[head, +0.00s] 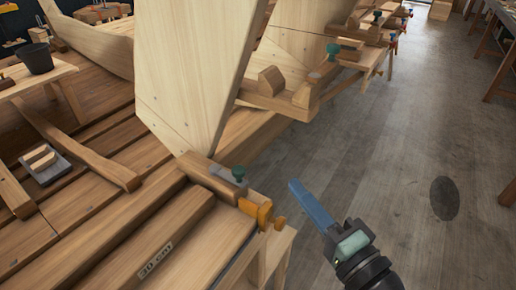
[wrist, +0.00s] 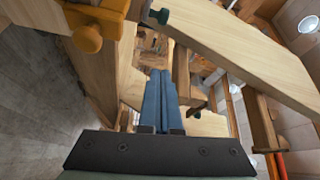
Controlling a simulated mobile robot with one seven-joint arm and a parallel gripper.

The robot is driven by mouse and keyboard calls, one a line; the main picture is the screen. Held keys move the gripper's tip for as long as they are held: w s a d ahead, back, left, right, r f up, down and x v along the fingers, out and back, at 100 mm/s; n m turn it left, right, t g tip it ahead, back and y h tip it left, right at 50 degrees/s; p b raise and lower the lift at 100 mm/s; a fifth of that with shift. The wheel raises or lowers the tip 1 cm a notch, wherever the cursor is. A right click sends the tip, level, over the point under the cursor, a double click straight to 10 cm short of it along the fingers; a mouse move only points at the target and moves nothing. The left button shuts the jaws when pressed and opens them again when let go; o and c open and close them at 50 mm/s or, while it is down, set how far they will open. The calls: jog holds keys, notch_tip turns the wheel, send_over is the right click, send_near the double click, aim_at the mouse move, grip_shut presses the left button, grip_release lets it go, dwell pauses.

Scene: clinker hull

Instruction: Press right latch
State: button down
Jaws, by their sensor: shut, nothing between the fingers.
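Similar latches (head: 378,70) sit farther along the hull; I cannot tell which one is the right latch. My gripper (head: 295,187) is shut and empty, its blue fingers together, to the right of the nearest latch and apart from it. The fingers (wrist: 160,78) also show in the wrist view.
A tall pale plank (head: 190,70) rises behind the nearest clamp. A beam marked 30 cm (head: 165,255) lies at the front left. A grey tray (head: 62,172) and a dark bucket (head: 35,58) are at the left. The floor (head: 400,140) on the right is mostly clear.

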aim_at(227, 171)
jog(key=shift+s, duration=0.1)
dwell(0.3)
jog(key=w+a+p, duration=0.2)
jog(key=w+a, duration=0.4)
jog(key=w, duration=0.1)
jog(key=shift+a, duration=0.25)
jog(key=shift+s+a+p, duration=0.3)
jog(key=shift+s, duration=0.1)
jog(key=shift+a, duration=0.1)
